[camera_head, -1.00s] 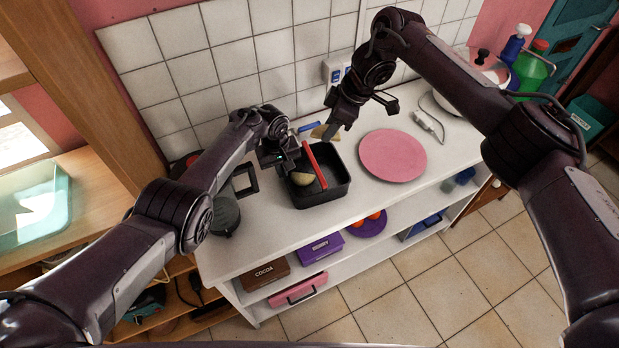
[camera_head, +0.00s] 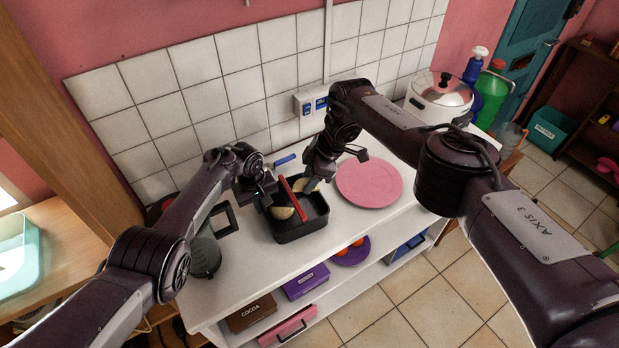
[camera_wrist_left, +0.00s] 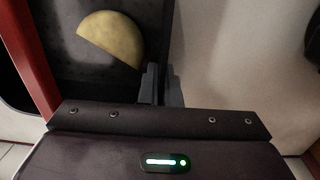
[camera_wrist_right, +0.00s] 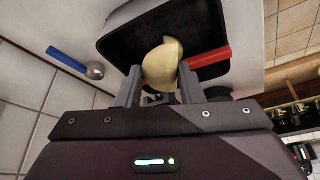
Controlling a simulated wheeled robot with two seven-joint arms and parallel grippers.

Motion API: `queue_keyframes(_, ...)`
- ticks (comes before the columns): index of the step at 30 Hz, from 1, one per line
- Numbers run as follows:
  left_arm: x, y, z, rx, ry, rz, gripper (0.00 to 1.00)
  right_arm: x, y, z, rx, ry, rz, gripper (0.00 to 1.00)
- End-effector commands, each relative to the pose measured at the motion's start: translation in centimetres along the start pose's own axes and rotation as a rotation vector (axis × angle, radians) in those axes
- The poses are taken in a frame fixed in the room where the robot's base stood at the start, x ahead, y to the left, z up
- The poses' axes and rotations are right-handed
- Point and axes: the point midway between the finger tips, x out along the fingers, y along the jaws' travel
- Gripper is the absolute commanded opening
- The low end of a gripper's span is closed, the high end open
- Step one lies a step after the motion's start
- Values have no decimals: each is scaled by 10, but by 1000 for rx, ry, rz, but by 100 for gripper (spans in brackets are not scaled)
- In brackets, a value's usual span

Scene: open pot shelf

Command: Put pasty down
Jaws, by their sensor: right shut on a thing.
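A black pan (camera_head: 302,232) stands on the white counter, with a red bar (camera_head: 293,199) across it. One half-moon pasty (camera_head: 283,213) lies in its left part; it also shows in the left wrist view (camera_wrist_left: 110,38). My right gripper (camera_head: 318,178) is shut on a second pasty (camera_wrist_right: 160,68), over the pan's back right part; whether this pasty touches the bottom I cannot tell. My left gripper (camera_wrist_left: 161,85) is at the pan's left side, its fingers close together on the pan's wall.
A pink plate (camera_head: 370,183) lies right of the pan. A blue-handled tool (camera_head: 285,160) lies behind it. A dark round pot (camera_head: 205,257) stands at left, a silver cooker (camera_head: 440,98) at back right.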

Motion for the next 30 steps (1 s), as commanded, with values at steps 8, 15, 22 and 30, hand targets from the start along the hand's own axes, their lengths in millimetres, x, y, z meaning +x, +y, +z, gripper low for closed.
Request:
queue_keyframes(8,0,0,0,-1,0,-1,0,1,0,1,1,1,0,12)
queue_keyframes(15,0,0,0,0,0,-1,0,9,0,3,2,1,0,12)
queue_keyframes(22,0,0,0,0,0,-1,0,11,0,5,1,1,0,37)
queue_keyframes(30,0,0,0,0,0,-1,0,11,0,5,1,1,1,56)
